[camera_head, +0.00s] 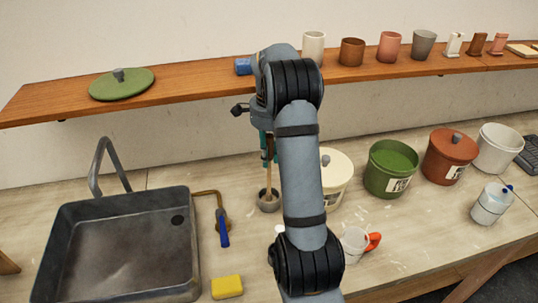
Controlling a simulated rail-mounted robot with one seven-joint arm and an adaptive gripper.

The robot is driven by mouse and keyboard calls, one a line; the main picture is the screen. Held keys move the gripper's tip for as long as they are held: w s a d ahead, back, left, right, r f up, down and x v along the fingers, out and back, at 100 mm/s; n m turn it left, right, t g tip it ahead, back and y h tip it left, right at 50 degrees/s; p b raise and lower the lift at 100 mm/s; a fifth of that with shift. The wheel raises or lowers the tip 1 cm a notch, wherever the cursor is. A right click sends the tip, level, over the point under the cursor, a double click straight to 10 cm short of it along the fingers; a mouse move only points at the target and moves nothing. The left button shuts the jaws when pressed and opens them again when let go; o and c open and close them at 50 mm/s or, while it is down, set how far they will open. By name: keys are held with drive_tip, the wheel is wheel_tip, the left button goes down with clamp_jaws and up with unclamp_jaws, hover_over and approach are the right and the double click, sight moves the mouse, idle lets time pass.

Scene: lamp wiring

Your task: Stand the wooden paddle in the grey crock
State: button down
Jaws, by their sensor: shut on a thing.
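The wooden paddle (269,180) hangs upright below my gripper (268,153), which is shut on its upper part. The small grey crock (268,207) stands on the counter directly below. The paddle's lower end shows within the crock's mouth. I cannot tell whether it touches the bottom. My arm hides part of the gripper and the area just right of the crock.
A dark sink (120,245) lies left, with a blue-handled tool (223,235) and yellow sponge (227,287) beside it. A cream tub (336,180), green bucket (390,170) and white mug (354,244) stand right. A wooden shelf (200,83) runs behind.

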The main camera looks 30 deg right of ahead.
drive_tip(key=shift+f+b, duration=0.35)
drive_tip(key=shift+f, duration=0.15)
drive_tip(key=c, duration=1.5)
unclamp_jaws()
drive_tip(key=shift+r, duration=0.1)
wheel_tip(320, 180, up, 12)
drive_tip(key=shift+f, duration=0.1)
wheel_tip(320, 180, down, 12)
drive_tip(key=shift+r+p, duration=0.35)
drive_tip(key=shift+r, duration=0.05)
